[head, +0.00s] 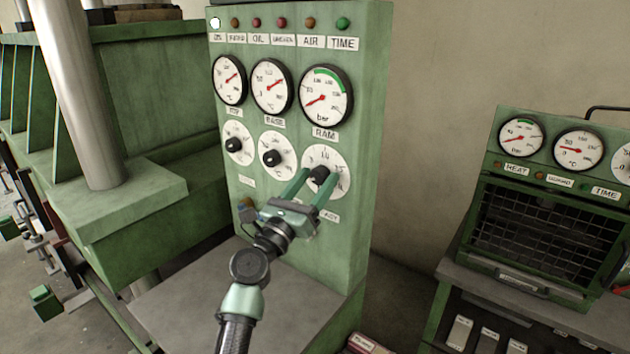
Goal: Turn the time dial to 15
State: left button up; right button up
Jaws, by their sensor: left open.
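The rightmost and largest dial on the green panel is a white disc (338,160) with a black knob (319,175) at its middle. The label below it and part of its scale are hidden by my gripper. My left gripper (313,181) is at this dial, its two green fingers open on either side of the black knob. I cannot tell if the fingers touch the knob. The pointer's setting is too small to read. A TIME label (343,44) sits at the top right of the panel, under a green lamp. My right gripper is not in view.
Two smaller dials (238,143) (272,157) stand to the left of the large one. Three round gauges, the right one a bar gauge (326,95), sit above. A green oven-like unit (540,215) stands at right. A grey ledge (215,305) lies below the panel.

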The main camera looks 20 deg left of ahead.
pick_arm(q)
grip_shut()
